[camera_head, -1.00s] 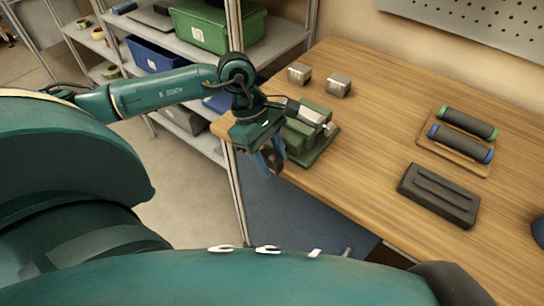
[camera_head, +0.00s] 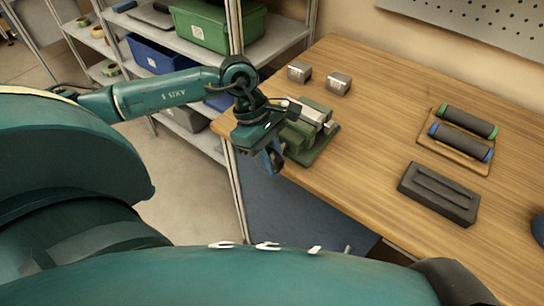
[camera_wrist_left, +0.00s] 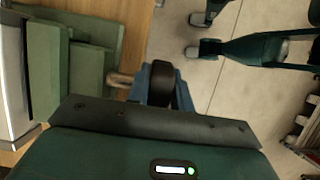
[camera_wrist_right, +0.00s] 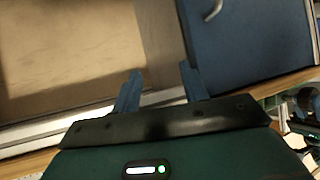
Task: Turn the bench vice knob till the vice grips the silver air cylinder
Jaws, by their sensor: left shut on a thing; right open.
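The green bench vice (camera_head: 306,148) stands at the near left edge of the bench. It also shows in the left wrist view (camera_wrist_left: 45,75). A silver cylinder (camera_head: 312,115) lies in the upper part of the vice; I cannot tell whether the jaws touch it. A silver body also shows at the left wrist view's left edge (camera_wrist_left: 13,85). My left gripper (camera_head: 271,159) is at the vice's outer end, shut on the black knob (camera_wrist_left: 162,84), on a spindle from the vice. My right gripper (camera_wrist_right: 159,88) is open and empty, seen only in its wrist view.
Two small metal blocks (camera_head: 339,84) sit behind the vice. A brown tray (camera_head: 446,151) with two dark rollers and a dark grooved block (camera_head: 438,194) lie to the right. The bench (camera_head: 375,140) is clear between. Shelves (camera_head: 285,50) with bins stand behind my left arm.

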